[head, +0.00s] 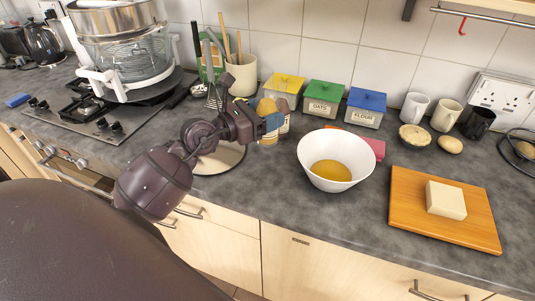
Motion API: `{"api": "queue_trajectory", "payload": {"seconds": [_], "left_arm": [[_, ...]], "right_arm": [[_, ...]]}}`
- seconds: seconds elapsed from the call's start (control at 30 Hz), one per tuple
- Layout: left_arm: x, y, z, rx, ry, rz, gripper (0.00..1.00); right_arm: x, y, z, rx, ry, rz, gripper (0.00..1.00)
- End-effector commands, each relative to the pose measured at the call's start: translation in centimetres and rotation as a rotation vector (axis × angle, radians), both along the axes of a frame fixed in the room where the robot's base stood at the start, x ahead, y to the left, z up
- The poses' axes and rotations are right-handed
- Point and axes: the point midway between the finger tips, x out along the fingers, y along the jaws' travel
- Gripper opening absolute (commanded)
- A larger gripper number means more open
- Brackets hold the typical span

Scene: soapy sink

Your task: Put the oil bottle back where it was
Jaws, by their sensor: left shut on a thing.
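My left gripper (268,123) reaches in from the left over the counter and is shut on a small bottle with yellow-amber contents, taken to be the oil bottle (267,106). The fingers cover the bottle's middle; its top shows above them and a bit of its lower part below. The bottle looks upright. I cannot tell whether its base touches the counter. A white bowl (310,151) with golden liquid in it stands to the right of the gripper. My right gripper is not in view.
A labelled jar stands close behind the bottle. Yellow, green (325,85) and blue-lidded (367,97) canisters line the wall. A round board (218,160) lies under my arm. A cutting board (412,217) with a pale block (446,200) is at right. A hob (90,125) is at left.

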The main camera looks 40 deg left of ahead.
Motion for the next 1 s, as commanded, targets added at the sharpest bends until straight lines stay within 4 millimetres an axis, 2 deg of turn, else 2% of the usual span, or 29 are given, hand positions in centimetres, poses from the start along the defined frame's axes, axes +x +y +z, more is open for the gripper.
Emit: {"api": "queue_trajectory", "payload": {"seconds": [0.03,0.2,0.47,0.7,0.83,1.0], "left_arm": [[0.0,0.0,-1.6,0.0,0.007,0.0,0.28],[0.0,0.0,-4.7,0.0,0.003,-0.001,0.28],[0.0,0.0,-6.3,0.0,0.0,-0.001,0.28],[0.0,0.0,-10.4,0.001,0.006,-0.001,0.28],[0.0,0.0,-11.5,0.0,0.003,-0.001,0.28],[0.0,0.0,-11.5,0.0,-0.002,0.001,0.28]], "right_arm": [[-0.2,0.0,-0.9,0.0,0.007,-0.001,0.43],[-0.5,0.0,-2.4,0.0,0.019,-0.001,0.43],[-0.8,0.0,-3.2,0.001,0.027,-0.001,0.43],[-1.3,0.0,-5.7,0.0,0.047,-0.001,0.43],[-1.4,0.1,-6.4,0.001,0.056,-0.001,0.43],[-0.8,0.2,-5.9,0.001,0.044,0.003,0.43]]}}
